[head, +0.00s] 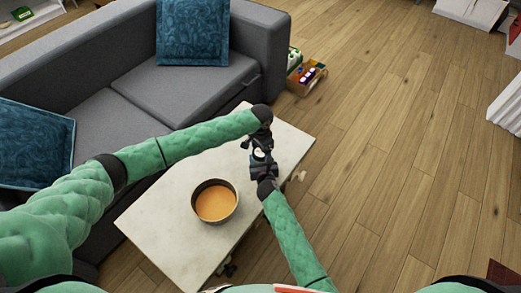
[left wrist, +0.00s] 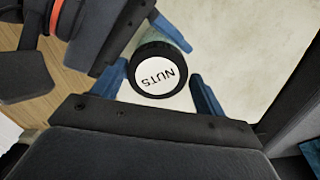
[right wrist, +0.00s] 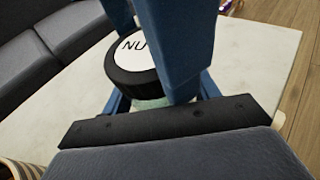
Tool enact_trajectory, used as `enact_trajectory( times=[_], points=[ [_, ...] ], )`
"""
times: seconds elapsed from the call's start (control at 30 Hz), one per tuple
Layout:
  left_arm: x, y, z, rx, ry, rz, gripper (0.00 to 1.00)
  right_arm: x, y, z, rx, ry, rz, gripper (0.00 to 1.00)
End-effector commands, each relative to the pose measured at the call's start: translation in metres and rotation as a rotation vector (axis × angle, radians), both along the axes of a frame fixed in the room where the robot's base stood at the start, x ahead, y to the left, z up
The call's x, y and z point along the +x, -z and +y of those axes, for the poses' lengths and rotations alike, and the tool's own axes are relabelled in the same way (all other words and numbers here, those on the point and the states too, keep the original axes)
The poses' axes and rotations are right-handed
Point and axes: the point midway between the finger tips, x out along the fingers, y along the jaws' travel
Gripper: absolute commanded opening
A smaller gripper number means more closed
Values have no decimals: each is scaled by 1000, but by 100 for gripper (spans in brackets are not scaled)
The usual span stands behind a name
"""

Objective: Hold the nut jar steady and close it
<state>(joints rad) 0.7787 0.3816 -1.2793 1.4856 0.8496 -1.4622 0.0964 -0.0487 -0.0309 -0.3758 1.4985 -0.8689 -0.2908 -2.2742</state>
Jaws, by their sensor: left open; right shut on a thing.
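The nut jar is a pale green jar with a black lid (left wrist: 159,70) on top; the lid's white label reads NUTS. In the head view the jar's white label (head: 259,155) shows small between my two grippers. My right gripper (right wrist: 160,98) is shut on the jar body (right wrist: 152,103), below the lid. My left gripper (left wrist: 163,88) is open, with its blue fingers on either side of the lid, apart from it as far as I can see. Its fingers partly hide the lid in the right wrist view. I cannot tell how tightly the lid sits.
A dark round container with an orange inside (head: 215,201) stands on the white table (head: 160,222), left of my right arm. A grey sofa (head: 120,85) borders the table's far left side. A wooden box of small items (head: 306,80) stands on the floor beyond. Wood floor is open at right.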

Motion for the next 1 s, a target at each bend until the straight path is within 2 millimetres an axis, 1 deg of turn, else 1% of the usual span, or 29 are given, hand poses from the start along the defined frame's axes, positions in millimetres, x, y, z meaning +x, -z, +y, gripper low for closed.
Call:
enact_trajectory(
  times=[0.03, 0.23, 0.33, 0.6, 0.7, 0.97, 1.0],
  points=[
    [-4, 0, -4, -4, 5, 6, 84, 1, 0, 0, 0, 1, -1, 0],
    [-5, 0, -5, -5, 6, 6, 84, 2, 0, 0, 0, 1, -1, 0],
    [-5, -5, -5, -5, 7, 7, 84, 2, 0, 0, 0, 1, 0, 0],
    [-4, -35, -5, -6, 7, 5, 84, 1, 1, -1, -1, 2, 2, 0],
    [-3, -43, -4, -4, 5, 4, 84, 1, 1, -1, -1, 2, 2, 0],
    [-2, -45, -2, -2, 3, 3, 84, 1, 1, 0, 0, 1, 1, 0],
    [-2, -45, -2, -2, 3, 3, 80, 1, 1, 0, 0, 1, 1, 0]
  ],
)
